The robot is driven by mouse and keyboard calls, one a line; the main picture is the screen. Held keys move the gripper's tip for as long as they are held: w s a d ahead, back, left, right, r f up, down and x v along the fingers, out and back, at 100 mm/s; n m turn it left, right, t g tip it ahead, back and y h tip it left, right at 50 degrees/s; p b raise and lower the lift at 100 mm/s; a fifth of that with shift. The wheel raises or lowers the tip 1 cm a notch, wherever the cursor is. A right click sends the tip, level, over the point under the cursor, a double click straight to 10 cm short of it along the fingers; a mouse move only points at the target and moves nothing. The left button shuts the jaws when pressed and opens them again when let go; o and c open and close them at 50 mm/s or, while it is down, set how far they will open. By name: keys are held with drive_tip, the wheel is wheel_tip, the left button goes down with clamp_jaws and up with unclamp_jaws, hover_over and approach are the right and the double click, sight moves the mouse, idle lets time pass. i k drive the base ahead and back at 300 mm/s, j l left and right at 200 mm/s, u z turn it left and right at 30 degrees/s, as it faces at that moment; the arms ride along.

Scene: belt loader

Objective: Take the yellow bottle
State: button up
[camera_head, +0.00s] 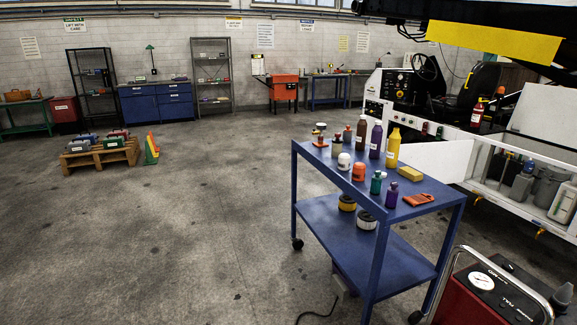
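The yellow bottle (393,149) stands upright near the back right of the top shelf of a blue cart (330,178). It is tall, with a narrow neck. A purple bottle (375,141) and a brown bottle (361,134) stand to its left. A yellow block (411,174) lies in front of it, to the right. My gripper is not in view.
The cart top also holds a green bottle (376,184), a small purple bottle (392,196), an orange item (418,199) and several others. A red machine (484,290) stands front right. A white belt loader (520,150) stands behind.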

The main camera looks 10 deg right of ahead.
sight(392, 153)
drive_tip(key=i, duration=2)
